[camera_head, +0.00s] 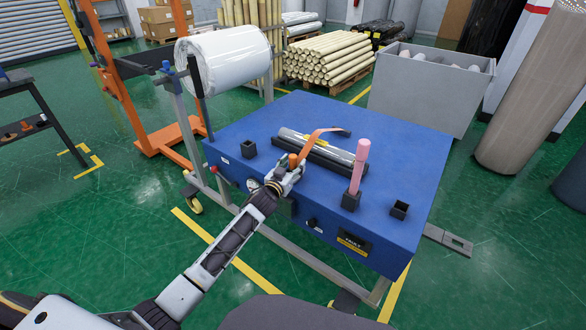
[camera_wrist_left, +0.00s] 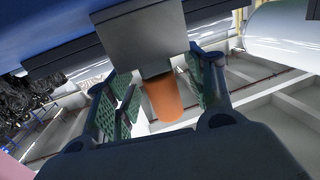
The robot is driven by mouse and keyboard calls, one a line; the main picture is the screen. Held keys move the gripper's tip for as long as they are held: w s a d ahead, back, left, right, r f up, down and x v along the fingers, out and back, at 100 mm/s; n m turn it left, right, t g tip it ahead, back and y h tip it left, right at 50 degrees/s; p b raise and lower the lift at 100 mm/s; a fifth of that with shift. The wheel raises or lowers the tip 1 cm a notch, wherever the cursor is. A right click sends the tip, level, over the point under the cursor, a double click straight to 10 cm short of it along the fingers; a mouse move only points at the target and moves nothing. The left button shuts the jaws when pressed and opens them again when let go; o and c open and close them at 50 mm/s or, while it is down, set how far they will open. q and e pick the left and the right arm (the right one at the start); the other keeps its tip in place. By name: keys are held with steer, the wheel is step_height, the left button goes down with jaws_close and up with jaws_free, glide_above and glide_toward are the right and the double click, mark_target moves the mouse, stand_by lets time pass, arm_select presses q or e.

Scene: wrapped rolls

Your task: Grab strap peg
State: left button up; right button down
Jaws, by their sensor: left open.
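The orange strap peg (camera_head: 293,160) stands at the near edge of the blue table (camera_head: 220,150), at the end of an orange strap (camera_head: 313,140) that runs over a wrapped roll (camera_head: 330,146). My left gripper (camera_head: 288,172) is at the peg, at the table's near edge. In the left wrist view the orange peg (camera_wrist_left: 163,98) sticks out from a grey block (camera_wrist_left: 142,38) and lies between the two open green-padded fingers of the left gripper (camera_wrist_left: 165,92). I see no finger closed on it. My right gripper is not in view.
A pink peg (camera_head: 358,165) stands upright in a black socket, with an empty black socket (camera_head: 399,210) to its right and another (camera_head: 248,149) at left. A large white roll (camera_head: 225,58) hangs behind the table's left side. A grey bin (camera_head: 425,100) stands behind at right.

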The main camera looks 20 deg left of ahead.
arm_select(q)
steer(key=shift+w, duration=0.15)
steer(key=shift+c, duration=0.3)
jaws_close()
stand_by(0.3)
